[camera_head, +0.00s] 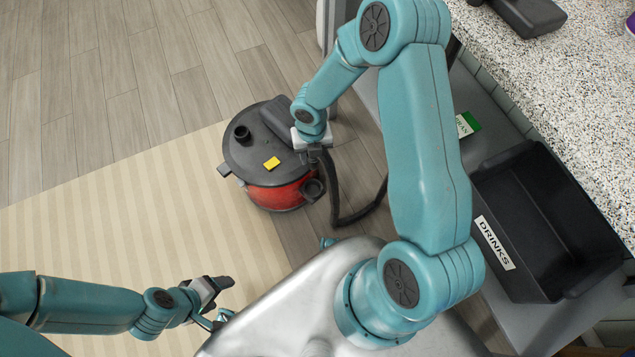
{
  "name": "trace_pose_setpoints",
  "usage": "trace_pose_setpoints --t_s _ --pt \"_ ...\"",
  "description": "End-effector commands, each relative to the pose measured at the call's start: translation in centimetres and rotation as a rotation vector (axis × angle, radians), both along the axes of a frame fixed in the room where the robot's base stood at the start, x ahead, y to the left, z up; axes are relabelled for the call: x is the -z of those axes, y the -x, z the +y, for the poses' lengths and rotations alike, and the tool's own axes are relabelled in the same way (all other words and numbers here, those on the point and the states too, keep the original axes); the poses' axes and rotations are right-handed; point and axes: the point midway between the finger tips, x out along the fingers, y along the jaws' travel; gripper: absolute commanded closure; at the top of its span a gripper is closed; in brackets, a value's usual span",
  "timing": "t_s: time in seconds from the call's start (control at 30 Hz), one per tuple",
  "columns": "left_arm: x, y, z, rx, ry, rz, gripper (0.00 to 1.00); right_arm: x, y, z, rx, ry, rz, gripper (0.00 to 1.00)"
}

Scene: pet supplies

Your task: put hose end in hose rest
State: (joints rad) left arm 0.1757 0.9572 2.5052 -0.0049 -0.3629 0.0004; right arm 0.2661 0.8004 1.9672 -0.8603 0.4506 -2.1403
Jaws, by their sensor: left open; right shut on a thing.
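A round vacuum with a red body (273,196) and a dark grey lid (262,148) stands on the floor. A short black upright socket (242,133) is on the left of its lid, and a black round cup (313,190) is on its lower right side. I cannot tell which of them is the hose rest. My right gripper (317,152) is shut on the black hose (334,185) at the right edge of the lid; the jaws partly hide the hose end. My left gripper (220,301) is open and empty, low in the picture, apart from the vacuum.
A striped beige rug (110,220) lies beside the vacuum on a wood floor (95,95). At right, a black bin labelled DRINKS (495,243) stands on a grey shelf below a speckled counter (560,95). Floor left of the vacuum is clear.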

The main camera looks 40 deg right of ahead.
Motion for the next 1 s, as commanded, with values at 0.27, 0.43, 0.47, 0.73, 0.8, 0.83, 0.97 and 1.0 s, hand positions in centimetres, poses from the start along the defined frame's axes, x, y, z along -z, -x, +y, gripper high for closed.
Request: trace_pose_setpoints --t_s 0.27,0.43,0.47,0.73,0.8,0.83,0.97,1.0 --pt "2.3 0.0 0.0 0.0 0.0 -0.001 0.33 3.5 -0.8 0.4 -0.002 0.002 -0.016 0.9" --pt "4.7 0.0 0.0 0.0 0.0 0.0 0.33 8.8 -0.9 0.5 -0.003 0.003 -0.014 0.9" --pt "5.1 0.0 0.0 0.0 0.0 0.0 0.33 9.7 -0.9 0.5 -0.003 0.003 -0.015 0.9" --pt "7.2 0.0 0.0 0.0 0.0 0.0 0.33 14.9 -0.9 0.5 -0.004 0.003 -0.017 0.9" --pt "7.3 0.0 0.0 0.0 0.0 0.0 0.33 15.3 -0.8 0.5 -0.005 0.003 -0.017 0.9" --pt "7.4 0.0 0.0 0.0 0.0 0.0 0.33 15.5 -0.8 0.4 -0.005 0.003 -0.017 0.9" --pt "8.1 0.0 0.0 0.0 0.0 0.0 0.33 17.0 -0.7 0.4 -0.005 0.004 -0.017 0.9" --pt "8.4 0.0 0.0 -0.001 0.0 -0.001 0.33 17.7 -0.7 0.4 -0.005 0.004 -0.016 0.9"
